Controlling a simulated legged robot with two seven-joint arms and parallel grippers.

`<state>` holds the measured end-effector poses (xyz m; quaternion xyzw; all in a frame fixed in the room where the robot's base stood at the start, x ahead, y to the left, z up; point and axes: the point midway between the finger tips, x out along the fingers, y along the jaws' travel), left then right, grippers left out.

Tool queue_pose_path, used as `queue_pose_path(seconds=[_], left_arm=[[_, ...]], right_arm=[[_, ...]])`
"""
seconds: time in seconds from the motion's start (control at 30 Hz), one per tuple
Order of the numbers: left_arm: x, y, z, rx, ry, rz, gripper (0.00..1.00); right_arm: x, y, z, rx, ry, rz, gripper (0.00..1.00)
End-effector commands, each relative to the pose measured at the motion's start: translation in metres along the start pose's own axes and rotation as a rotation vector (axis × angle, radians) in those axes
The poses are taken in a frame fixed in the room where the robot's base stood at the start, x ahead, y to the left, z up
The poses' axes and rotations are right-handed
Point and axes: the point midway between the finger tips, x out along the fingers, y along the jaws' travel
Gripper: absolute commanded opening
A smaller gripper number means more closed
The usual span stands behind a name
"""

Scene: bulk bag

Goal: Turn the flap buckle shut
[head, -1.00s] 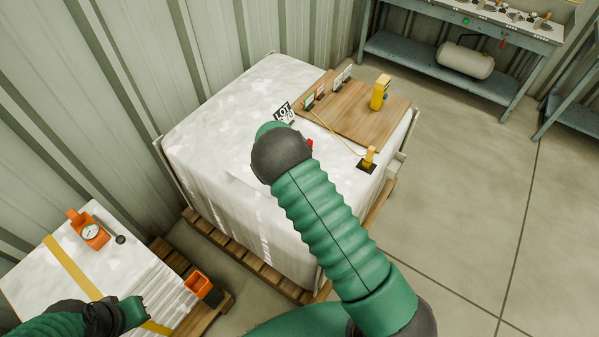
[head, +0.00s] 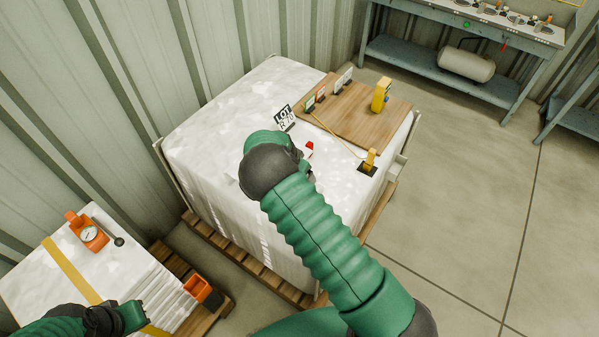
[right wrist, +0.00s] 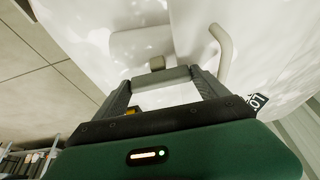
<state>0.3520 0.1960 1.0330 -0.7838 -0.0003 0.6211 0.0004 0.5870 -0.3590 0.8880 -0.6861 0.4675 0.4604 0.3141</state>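My right arm (head: 330,245) reaches over the large white bulk bag (head: 205,155), and its dark wrist hides part of the bag's top. In the right wrist view my right gripper (right wrist: 161,79) has two dark fingers, with a light grey bar spanning their tips. Whether the bar belongs to the gripper is unclear. I cannot make out the buckle for certain. My left gripper (head: 133,316) is at the lower left, its fingers unclear.
A pale curved rod (right wrist: 222,50) stands beside the flap. A red-and-white piece (head: 309,150) and a LOT card (head: 284,118) are near my right wrist. A wooden board (head: 355,115) carries a yellow device (head: 381,95).

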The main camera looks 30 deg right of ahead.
Motion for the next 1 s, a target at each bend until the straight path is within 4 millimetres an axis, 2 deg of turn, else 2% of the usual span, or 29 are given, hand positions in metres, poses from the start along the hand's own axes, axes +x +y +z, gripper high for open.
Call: queue_pose_path(seconds=[0.03,0.1,0.33,0.47,0.57,0.9,1.0], left_arm=[[0.000,0.000,0.000,0.000,0.000,0.000,0.00],[0.000,0.000,0.000,0.000,0.000,0.000,0.00],[0.000,0.000,0.000,0.000,0.000,0.000,0.00],[0.002,0.000,0.000,0.000,0.000,0.000,0.00],[0.005,0.000,0.001,0.000,0.000,0.000,0.00],[0.012,0.000,0.003,0.000,0.000,0.000,0.00],[0.013,0.000,0.003,0.000,0.000,0.000,0.00]], right_arm=[[0.001,0.000,0.001,-0.002,-0.001,0.000,0.91],[0.000,0.000,0.001,-0.002,0.000,0.000,1.00],[-0.001,0.000,-0.001,-0.002,0.002,-0.001,1.00],[-0.012,-0.001,-0.001,-0.003,0.003,-0.003,1.00],[-0.033,-0.001,0.000,-0.003,0.003,-0.005,1.00],[-0.130,-0.003,0.001,-0.004,0.002,-0.005,1.00],[-0.150,-0.002,0.001,-0.004,0.001,-0.002,1.00]])
